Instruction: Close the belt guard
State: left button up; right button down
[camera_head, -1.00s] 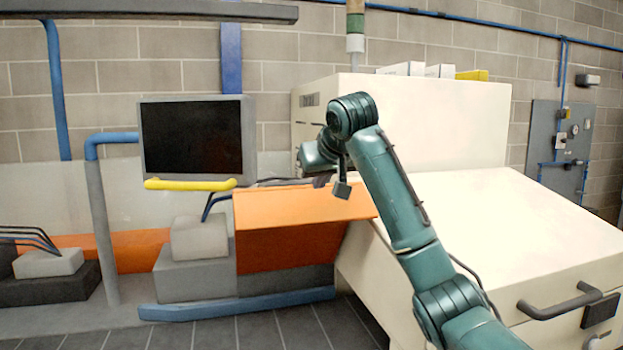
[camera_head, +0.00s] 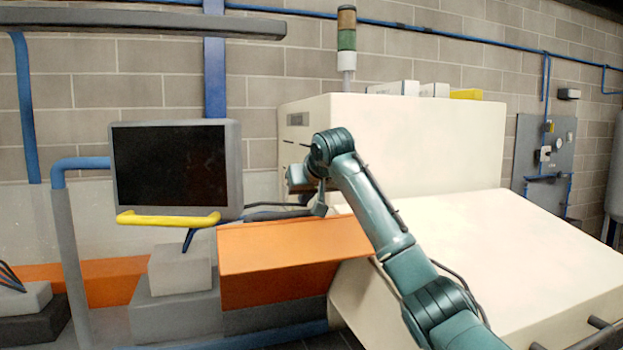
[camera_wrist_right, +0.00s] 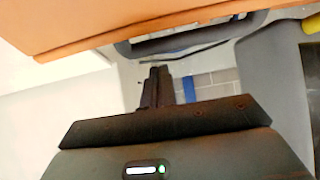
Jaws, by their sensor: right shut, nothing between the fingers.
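The belt guard appears to be the orange cover (camera_head: 285,275) left of the cream machine, with a sloping top and a front face. Its orange surface also fills the upper left of the right wrist view (camera_wrist_right: 120,22). My right gripper (camera_head: 319,208) is at the guard's far upper edge, small and partly hidden by its own wrist. In the right wrist view its dark fingers (camera_wrist_right: 157,84) are together and empty, pointing towards a dark grey bar (camera_wrist_right: 190,38) beside the orange panel. I cannot tell whether they touch it. My left gripper is out of view.
A monitor (camera_head: 175,168) with a yellow handle (camera_head: 168,218) stands left of the guard. The cream machine housing (camera_head: 480,265) lies under and right of my right arm. Grey boxes (camera_head: 180,269) and a blue pipe (camera_head: 82,163) are on the left.

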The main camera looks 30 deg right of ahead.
aim_at(311, 219)
jog(key=shift+s+a+f, duration=0.2)
jog(key=shift+s+f, duration=0.25)
jog(key=shift+s, duration=0.4)
jog(key=shift+s+a+f, duration=0.15)
jog(key=shift+s+f, duration=0.3)
jog(key=shift+s, duration=0.4)
jog(key=shift+f, duration=0.15)
